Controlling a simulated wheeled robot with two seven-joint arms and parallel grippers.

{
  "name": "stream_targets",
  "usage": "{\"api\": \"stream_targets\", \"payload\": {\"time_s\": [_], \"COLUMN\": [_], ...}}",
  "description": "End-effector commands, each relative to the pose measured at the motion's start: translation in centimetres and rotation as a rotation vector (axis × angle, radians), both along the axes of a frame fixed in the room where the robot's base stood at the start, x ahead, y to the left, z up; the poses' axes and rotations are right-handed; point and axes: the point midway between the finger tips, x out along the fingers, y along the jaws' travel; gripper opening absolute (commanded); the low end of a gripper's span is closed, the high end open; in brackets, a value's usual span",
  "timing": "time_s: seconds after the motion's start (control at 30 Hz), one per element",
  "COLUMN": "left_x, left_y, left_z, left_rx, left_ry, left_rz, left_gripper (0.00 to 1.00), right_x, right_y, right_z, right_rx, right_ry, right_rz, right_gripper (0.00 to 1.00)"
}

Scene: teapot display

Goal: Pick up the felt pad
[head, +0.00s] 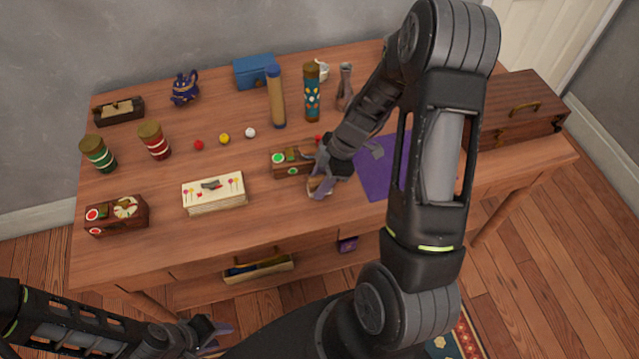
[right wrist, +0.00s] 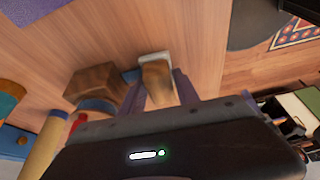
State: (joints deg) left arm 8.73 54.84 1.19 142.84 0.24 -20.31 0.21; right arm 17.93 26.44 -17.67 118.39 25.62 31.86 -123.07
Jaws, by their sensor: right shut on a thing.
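My right gripper (head: 322,186) is low over the front middle of the table, in front of a small wooden box with a green disc (head: 287,162). It is shut on a small wooden block with a pale grey face (right wrist: 156,82), which looks like the felt pad. In the right wrist view the block sits between the two fingers, its pale face pointing away from the palm. In the head view the fingers partly hide it, and I cannot tell whether it touches the table. My left gripper (head: 210,336) is low at the bottom edge, apart from the table top, and looks open and empty.
A purple cloth (head: 374,181) lies right of my right gripper, partly behind my arm. A white card box (head: 214,194) and red-disc box (head: 117,215) stand left. Tall cylinders (head: 276,98) stand behind. A wooden chest (head: 515,115) is at right.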

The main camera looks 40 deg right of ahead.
Motion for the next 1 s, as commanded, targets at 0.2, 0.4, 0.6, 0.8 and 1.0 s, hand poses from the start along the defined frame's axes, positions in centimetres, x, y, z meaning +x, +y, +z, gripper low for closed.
{"api": "stream_targets", "payload": {"time_s": [0.2, 0.4, 0.6, 0.8, 1.0], "left_x": [0.0, 0.0, 0.0, 0.1, 0.1], "left_y": [0.0, 0.0, 0.0, 0.0, 0.0], "left_z": [0.0, -0.1, -0.4, -0.7, -0.7], "left_rx": [0.000, 0.000, -0.001, -0.002, -0.003], "left_ry": [0.000, 0.000, -0.001, -0.003, -0.003], "left_rz": [0.000, 0.000, -0.001, -0.001, -0.001], "left_gripper": [0.36, 0.36, 0.36, 0.36, 0.36], "right_x": [0.0, 0.1, 0.2, 0.1, 0.0], "right_y": [0.0, 0.0, 0.0, 0.0, 0.0], "right_z": [0.1, 1.6, 5.2, 8.7, 10.0], "right_rx": [0.000, -0.001, -0.002, -0.001, 0.000], "right_ry": [0.000, -0.004, -0.007, -0.005, -0.001], "right_rz": [0.000, 0.002, 0.000, 0.001, 0.000], "right_gripper": [0.00, 0.00, 0.00, 0.00, 0.00]}}
